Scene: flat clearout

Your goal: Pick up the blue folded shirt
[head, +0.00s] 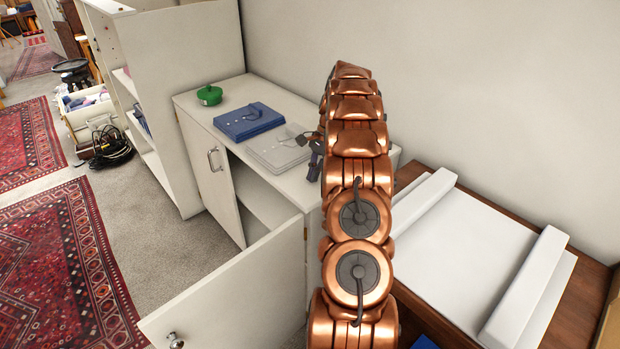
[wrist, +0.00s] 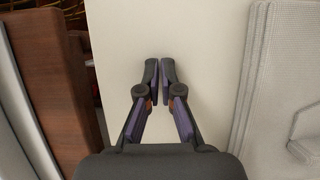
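The blue folded shirt (head: 248,121) lies flat on the white cabinet top, left of a light grey folded garment (head: 280,148). The wrist view does not show the blue shirt; the grey garment (wrist: 288,85) fills its right edge. My gripper (head: 314,160) is over the right part of the cabinet top, just right of the grey garment and apart from the blue shirt. In the wrist view, my gripper (wrist: 160,72) has its fingertips together with nothing visible between them. My arm hides part of the cabinet top.
A green lidded pot (head: 209,95) stands behind the blue shirt on the cabinet (head: 190,98). The cabinet's doors hang open at the front. A tall white shelf (head: 180,60) stands at left. A white padded mat (head: 450,240) lies on a brown wooden unit at right.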

